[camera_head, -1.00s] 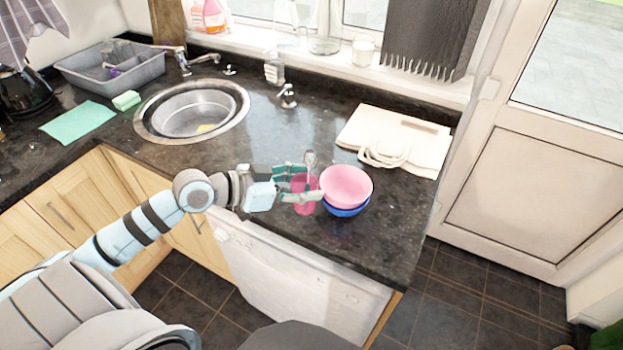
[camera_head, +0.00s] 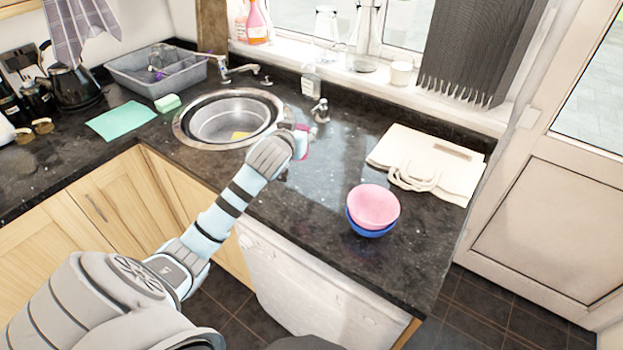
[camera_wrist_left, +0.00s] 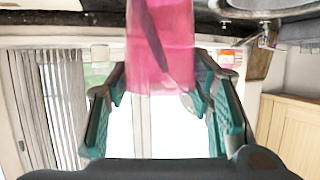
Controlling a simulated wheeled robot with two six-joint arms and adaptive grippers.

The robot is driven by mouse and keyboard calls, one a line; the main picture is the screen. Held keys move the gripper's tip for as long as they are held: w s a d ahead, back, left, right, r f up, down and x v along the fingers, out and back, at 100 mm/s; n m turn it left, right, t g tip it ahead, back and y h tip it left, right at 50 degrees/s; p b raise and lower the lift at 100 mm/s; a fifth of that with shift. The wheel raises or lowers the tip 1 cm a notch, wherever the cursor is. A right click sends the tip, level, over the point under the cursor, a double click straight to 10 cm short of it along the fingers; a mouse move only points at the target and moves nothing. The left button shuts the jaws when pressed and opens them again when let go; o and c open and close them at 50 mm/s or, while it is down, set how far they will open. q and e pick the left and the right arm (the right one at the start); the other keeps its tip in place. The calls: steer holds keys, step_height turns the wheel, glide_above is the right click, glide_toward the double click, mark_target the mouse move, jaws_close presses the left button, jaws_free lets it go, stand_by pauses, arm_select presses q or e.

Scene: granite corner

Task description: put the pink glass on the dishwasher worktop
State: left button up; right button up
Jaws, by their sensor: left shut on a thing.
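The pink glass (camera_wrist_left: 160,50) is see-through and sits between the green-padded fingers of my left gripper (camera_wrist_left: 158,85) in the left wrist view. The gripper is shut on it. A dark, slim strip shows through the glass. In the head view only a bit of pink (camera_head: 304,150) shows past my left wrist, which hides the rest of glass and gripper. They are over the counter to the right of the sink. The dishwasher worktop (camera_head: 310,225) is the dark speckled counter above the white dishwasher (camera_head: 300,285). My right gripper is not in view.
A pink bowl (camera_head: 374,205) stacked in a blue bowl (camera_head: 370,231) stands on the worktop. A folded cream cloth bag (camera_head: 432,160) lies behind it. Worktop left of and in front of the bowls is clear.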

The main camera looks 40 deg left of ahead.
arm_select(q)
step_height(320, 180, down, 14)
steer(key=shift+r+b, duration=0.25)
steer(key=shift+b, duration=0.7)
steer(key=shift+r, duration=0.1)
steer(key=o, duration=1.2)
steer(key=shift+o, duration=0.2)
steer(key=p+v, duration=0.1)
steer(key=v, duration=1.1)
steer(key=shift+p, duration=0.4)
steer(key=shift+a, duration=0.1)
